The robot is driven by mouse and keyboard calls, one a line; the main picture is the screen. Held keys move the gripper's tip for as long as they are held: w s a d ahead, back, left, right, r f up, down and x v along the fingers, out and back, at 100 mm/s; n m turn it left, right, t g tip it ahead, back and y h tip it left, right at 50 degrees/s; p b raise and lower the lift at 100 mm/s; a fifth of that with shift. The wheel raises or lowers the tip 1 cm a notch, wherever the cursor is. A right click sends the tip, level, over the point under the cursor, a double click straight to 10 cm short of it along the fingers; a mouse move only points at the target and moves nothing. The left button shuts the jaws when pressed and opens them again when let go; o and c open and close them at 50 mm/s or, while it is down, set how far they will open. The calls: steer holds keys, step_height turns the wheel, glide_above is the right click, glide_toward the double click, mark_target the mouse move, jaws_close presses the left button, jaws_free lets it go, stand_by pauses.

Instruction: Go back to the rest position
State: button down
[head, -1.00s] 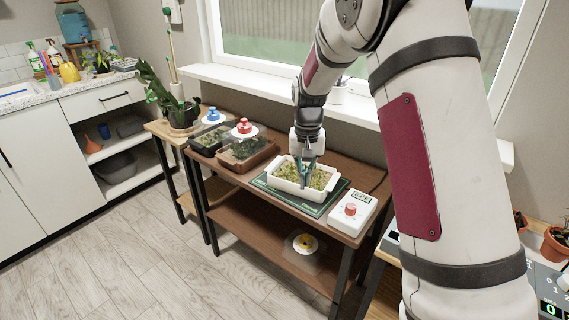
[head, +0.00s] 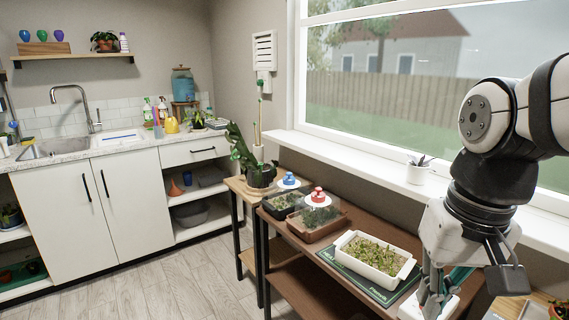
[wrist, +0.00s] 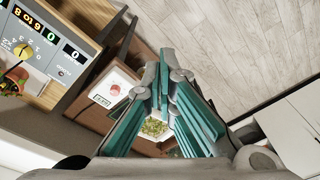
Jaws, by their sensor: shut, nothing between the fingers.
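My gripper (head: 436,292) hangs at the right of the head view, fingers pointing down, above the right end of the brown bench (head: 362,224). In the wrist view my gripper (wrist: 163,88) shows teal finger pads that come together at the tips. It is shut and holds nothing. The white tray of seedlings (head: 374,256) stands on a dark green mat (head: 352,278), left of my gripper and apart from it. The tray (wrist: 152,128) also shows beyond the fingers in the wrist view.
A white device with a red knob (wrist: 114,90) stands on the bench by the tray, partly hidden behind my gripper in the head view. Two lidded trays (head: 317,216) (head: 283,201) stand further left. The floor (head: 170,295) is clear.

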steer(key=s+f+n, duration=0.1)
steer(key=s+f, duration=0.1)
steer(key=s, duration=1)
step_height(320, 180, up, 14)
steer(key=t+p, duration=0.3)
steer(key=p, duration=0.9)
steer(key=shift+f, duration=0.2)
